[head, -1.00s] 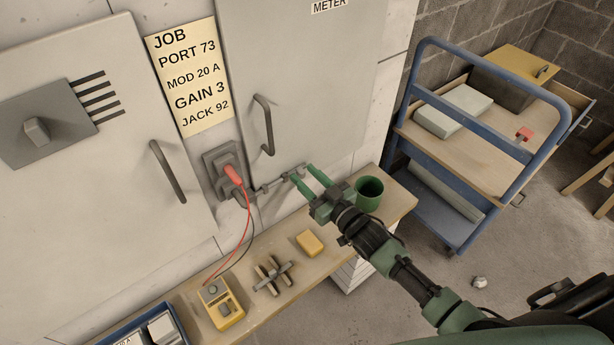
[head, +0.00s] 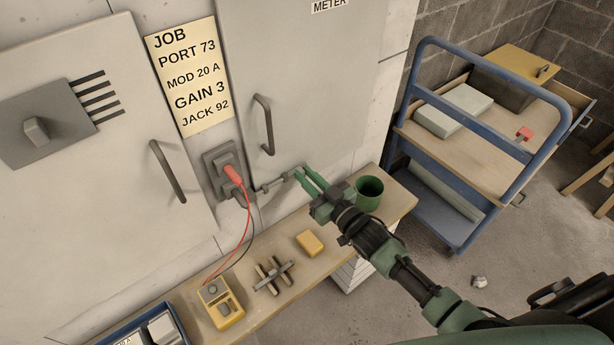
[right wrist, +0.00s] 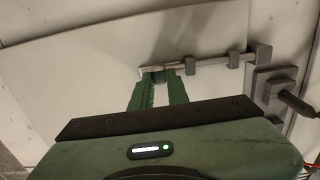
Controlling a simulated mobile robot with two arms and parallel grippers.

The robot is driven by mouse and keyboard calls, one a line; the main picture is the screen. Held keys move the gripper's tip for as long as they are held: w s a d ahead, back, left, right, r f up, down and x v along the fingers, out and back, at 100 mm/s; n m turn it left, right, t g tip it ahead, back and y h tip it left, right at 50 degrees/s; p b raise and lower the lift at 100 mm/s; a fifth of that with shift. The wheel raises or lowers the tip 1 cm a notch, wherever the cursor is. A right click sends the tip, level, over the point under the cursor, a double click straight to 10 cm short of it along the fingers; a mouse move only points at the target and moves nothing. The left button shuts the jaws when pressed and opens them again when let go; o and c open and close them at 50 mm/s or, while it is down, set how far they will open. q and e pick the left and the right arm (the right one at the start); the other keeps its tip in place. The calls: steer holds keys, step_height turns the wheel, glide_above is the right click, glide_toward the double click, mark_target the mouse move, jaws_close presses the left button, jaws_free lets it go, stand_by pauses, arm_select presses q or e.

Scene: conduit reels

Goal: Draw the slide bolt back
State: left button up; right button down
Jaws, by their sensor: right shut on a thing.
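The slide bolt (head: 275,183) is a thin grey bar low on the METER cabinet door (head: 305,85), below the door's handle. It also shows in the right wrist view (right wrist: 210,61), running through small brackets to a grey block (right wrist: 262,56) at the right. My right gripper (head: 301,172) is at the bolt's right end in the head view. In the right wrist view its green fingers (right wrist: 158,76) are shut on the bolt's small grey knob (right wrist: 158,74), which is mostly hidden between them. My left gripper is not in view.
A red plug (head: 232,173) with wires sits in a wall socket left of the bolt. The bench below holds a green cup (head: 369,187), a yellow block (head: 310,243) and a yellow meter (head: 220,303). A blue trolley (head: 480,130) stands at the right.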

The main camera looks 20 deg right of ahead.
mark_target(307, 161)
stand_by(0.8)
steer(key=shift+w+d, duration=0.3)
steer(key=shift+d, duration=0.55)
steer(key=shift+w+d, duration=0.3)
steer(key=shift+d, duration=0.5)
steer(key=shift+r, duration=0.1)
steer(key=c, duration=1.4)
jaws_free()
steer(key=shift+o, duration=0.2)
steer(key=shift+s, duration=0.1)
steer(key=v, duration=0.7)
steer(key=shift+s+d+b, duration=0.2)
steer(key=shift+s+b, duration=0.1)
